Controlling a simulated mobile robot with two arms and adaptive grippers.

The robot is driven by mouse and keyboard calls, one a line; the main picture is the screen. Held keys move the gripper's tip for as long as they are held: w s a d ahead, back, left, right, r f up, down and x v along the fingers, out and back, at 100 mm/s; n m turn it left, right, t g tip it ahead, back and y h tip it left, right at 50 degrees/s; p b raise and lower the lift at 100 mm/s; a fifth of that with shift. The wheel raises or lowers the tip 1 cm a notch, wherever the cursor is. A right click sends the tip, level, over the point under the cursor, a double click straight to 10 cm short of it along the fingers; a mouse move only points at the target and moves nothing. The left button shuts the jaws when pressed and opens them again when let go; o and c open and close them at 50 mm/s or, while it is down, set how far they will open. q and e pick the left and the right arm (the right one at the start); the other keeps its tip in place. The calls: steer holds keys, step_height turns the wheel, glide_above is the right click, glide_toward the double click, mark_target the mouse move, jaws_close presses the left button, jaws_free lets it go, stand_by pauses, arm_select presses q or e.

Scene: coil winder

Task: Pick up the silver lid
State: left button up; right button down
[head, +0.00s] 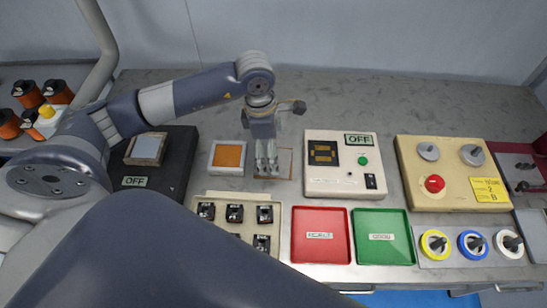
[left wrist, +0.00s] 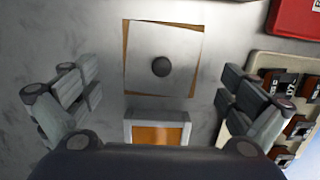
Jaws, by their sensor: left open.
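The silver lid (left wrist: 142,58) is a square plate with a dark round knob (left wrist: 160,67) at its middle. It lies slightly turned over a brown square, whose edges show around it. In the head view the lid (head: 284,162) is partly hidden behind my left gripper (head: 266,168), which points down over it. In the left wrist view my left gripper (left wrist: 160,80) is open, with its fingers on either side of the lid, apart from it and with nothing between them. My right gripper is not in view.
An orange-topped white box (head: 228,157) stands just left of the lid. A white OFF panel (head: 322,186) stands right. A beige switch box (head: 222,197), red tray (head: 295,250) and green tray (head: 408,253) are in front. The bench behind is clear.

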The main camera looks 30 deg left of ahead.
arm_select(q)
steer(key=shift+w+d+f, duration=0.1)
steer(key=shift+d+f, duration=0.05)
steer(key=shift+f, duration=1.15)
jaws_close()
